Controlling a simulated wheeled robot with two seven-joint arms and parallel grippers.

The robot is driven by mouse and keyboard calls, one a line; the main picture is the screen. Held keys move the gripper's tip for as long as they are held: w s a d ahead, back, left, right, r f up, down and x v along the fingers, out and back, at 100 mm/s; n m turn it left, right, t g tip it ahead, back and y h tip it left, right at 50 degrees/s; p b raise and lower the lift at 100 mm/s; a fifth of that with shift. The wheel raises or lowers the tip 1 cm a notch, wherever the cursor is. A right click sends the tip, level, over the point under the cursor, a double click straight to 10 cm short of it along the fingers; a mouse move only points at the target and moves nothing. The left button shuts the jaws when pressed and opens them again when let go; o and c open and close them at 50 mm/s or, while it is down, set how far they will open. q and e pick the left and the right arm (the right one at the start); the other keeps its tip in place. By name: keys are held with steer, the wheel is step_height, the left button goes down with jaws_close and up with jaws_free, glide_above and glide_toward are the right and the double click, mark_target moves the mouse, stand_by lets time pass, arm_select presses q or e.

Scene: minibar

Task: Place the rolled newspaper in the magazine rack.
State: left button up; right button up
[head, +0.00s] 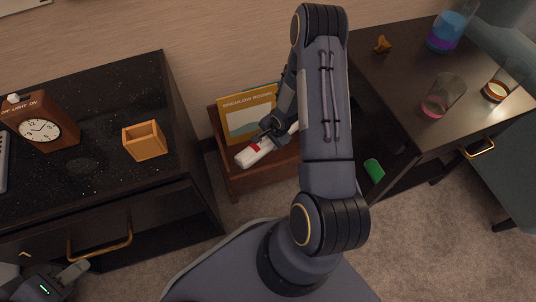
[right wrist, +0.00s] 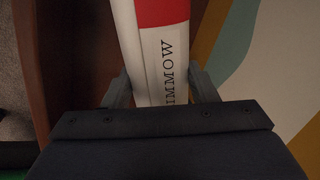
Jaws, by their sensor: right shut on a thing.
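The rolled newspaper (head: 256,151) is white with a red band and lies tilted over the wooden magazine rack (head: 236,184) in the head view. My right gripper (head: 274,128) is shut on it; in the right wrist view the newspaper (right wrist: 172,62) runs between the two fingers (right wrist: 164,88). The rack stands on the floor between two dark cabinets and holds upright magazines (head: 232,108) at its back. My arm hides the rack's right part, and I cannot tell whether the newspaper touches the rack. My left gripper (head: 62,280) is at the bottom left, its jaw opening unclear.
The left cabinet (head: 84,96) carries a clock (head: 42,131) and a small wooden box (head: 145,141). The right cabinet (head: 398,75) carries several glasses, one (head: 442,97) near its middle. A green cylinder (head: 374,170) lies low beside the right cabinet.

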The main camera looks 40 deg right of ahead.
step_height(320, 180, down, 8)
steer(key=b, duration=0.3)
steer(key=shift+r, duration=0.3)
steer(key=o, duration=1.1)
steer(key=shift+c, duration=0.2)
